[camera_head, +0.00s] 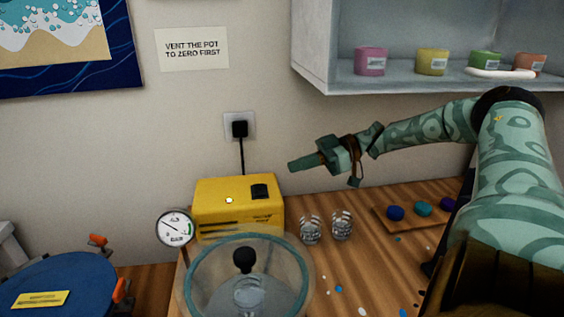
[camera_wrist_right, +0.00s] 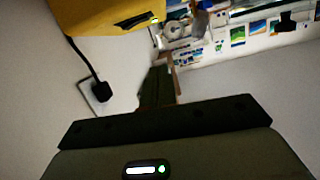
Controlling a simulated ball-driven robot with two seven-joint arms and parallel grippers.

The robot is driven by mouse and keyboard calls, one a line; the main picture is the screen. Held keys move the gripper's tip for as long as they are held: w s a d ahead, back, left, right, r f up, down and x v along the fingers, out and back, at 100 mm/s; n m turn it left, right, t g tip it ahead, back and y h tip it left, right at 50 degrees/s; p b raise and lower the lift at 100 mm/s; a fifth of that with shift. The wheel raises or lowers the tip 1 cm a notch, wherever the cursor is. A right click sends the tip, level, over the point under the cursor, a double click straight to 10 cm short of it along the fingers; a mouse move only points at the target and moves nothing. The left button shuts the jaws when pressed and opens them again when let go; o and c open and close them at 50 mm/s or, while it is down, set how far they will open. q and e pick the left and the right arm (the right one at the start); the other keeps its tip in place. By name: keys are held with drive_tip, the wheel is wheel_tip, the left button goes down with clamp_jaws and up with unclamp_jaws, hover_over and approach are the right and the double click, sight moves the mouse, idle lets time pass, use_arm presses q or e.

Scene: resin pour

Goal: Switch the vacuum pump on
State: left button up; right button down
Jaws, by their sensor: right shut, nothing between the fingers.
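The vacuum pump (camera_head: 238,208) is a yellow box on the wooden bench, with a black switch (camera_head: 260,191) on top at the right. A small pale, bright spot (camera_head: 229,200) shows left of the switch; I cannot tell if it is a lit lamp. My right gripper (camera_head: 293,165) is shut and empty, pointing left, above and to the right of the pump and apart from it. In the right wrist view its closed fingers (camera_wrist_right: 157,85) point up the picture, and the yellow pump (camera_wrist_right: 95,15) is at the top left. My left gripper is out of view.
A clear chamber (camera_head: 200,280) stands before the pump, with a gauge (camera_head: 175,228) beside it. Two clear cups (camera_head: 311,229) (camera_head: 342,224) stand to the right. A plug and cord (camera_head: 240,129) run down the wall behind. A shelf (camera_head: 345,85) overhangs at the upper right.

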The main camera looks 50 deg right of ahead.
drive_tip(key=v, duration=0.2)
drive_tip(key=shift+s+d+p, duration=0.25)
drive_tip(key=shift+d+p, duration=0.05)
idle(0.5)
